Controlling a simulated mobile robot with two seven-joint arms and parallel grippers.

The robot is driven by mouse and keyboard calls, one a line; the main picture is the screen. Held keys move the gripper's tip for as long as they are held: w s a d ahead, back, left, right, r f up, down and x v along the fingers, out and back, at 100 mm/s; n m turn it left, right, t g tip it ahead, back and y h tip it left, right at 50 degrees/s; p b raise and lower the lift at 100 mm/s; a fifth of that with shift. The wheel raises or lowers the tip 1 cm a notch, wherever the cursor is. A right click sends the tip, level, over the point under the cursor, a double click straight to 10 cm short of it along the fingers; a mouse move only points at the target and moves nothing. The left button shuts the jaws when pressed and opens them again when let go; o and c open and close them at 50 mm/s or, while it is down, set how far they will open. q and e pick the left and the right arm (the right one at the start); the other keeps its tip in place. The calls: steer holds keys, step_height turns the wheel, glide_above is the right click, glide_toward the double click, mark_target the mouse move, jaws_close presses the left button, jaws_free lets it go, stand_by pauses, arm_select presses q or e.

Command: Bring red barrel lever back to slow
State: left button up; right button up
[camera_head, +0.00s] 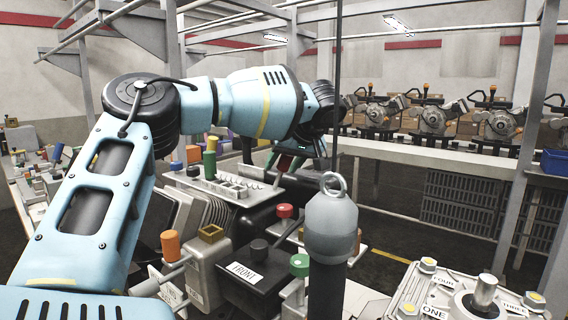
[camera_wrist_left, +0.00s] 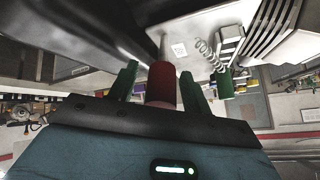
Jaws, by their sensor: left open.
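The red barrel lever (camera_wrist_left: 162,85) shows in the left wrist view as a dark red cylinder on a thin metal shaft. My left gripper (camera_wrist_left: 160,72) is open, with one green finger on each side of the red barrel. A narrow gap shows beside the barrel; contact cannot be told. In the head view my left gripper (camera_head: 303,150) is dark and partly hidden by its own wrist, over the machine behind the levers. My right gripper is not in view.
A grey weight with a ring (camera_head: 332,228) hangs on a cable in the foreground. A red knob (camera_head: 285,211), a green knob (camera_head: 300,264) and an orange barrel (camera_head: 170,245) stand close by. A green barrel (camera_wrist_left: 226,84) sits near a spring. A numbered fixture (camera_head: 465,297) is at lower right.

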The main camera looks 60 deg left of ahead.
arm_select(q)
steer(key=b+v, duration=0.1)
steer(key=v, duration=0.7)
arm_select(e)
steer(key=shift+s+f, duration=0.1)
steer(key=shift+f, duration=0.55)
arm_select(q)
steer(key=shift+f, duration=0.1)
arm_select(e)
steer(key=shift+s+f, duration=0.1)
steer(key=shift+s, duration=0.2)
